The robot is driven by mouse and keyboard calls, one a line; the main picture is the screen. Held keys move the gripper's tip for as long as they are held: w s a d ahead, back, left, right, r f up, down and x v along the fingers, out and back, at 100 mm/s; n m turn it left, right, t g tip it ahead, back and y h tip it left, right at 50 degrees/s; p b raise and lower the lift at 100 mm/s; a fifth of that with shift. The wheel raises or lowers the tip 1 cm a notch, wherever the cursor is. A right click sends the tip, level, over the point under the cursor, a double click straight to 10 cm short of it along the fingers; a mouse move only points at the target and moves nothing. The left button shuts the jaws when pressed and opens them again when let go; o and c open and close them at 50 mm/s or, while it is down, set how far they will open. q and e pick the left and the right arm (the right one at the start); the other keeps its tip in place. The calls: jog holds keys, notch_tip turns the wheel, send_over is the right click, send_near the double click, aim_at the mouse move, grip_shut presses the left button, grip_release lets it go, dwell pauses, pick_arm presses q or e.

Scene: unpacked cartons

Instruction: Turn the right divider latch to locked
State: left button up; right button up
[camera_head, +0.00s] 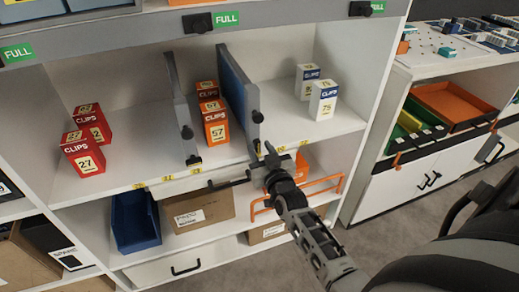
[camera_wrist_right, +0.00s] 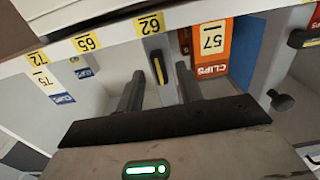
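The right divider (camera_head: 236,92) is a blue-grey upright panel on the shelf, with a dark knob near its front edge. Its latch (camera_wrist_right: 158,68), a small black piece with a yellow strip, is at the shelf's front edge by the yellow 62 label. In the wrist view it points away from the edge, roughly square to it. My right gripper (camera_head: 266,157) is at the divider's lower front end and hides most of the latch in the head view. In the wrist view my right gripper (camera_wrist_right: 160,92) is open, its fingers either side of the latch; contact cannot be told. My left gripper is not in view.
The left divider (camera_head: 180,105) has a knob and a latch (camera_head: 193,160). Orange clip boxes (camera_head: 215,122) stand between the dividers, red boxes (camera_head: 82,153) left and blue-white boxes (camera_head: 323,100) right. Below are a blue bin (camera_head: 135,220), a carton (camera_head: 198,208) and an orange wire rack (camera_head: 325,184).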

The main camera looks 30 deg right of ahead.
jog(key=shift+w+d, duration=0.1)
jog(key=shift+w, duration=0.55)
grip_shut()
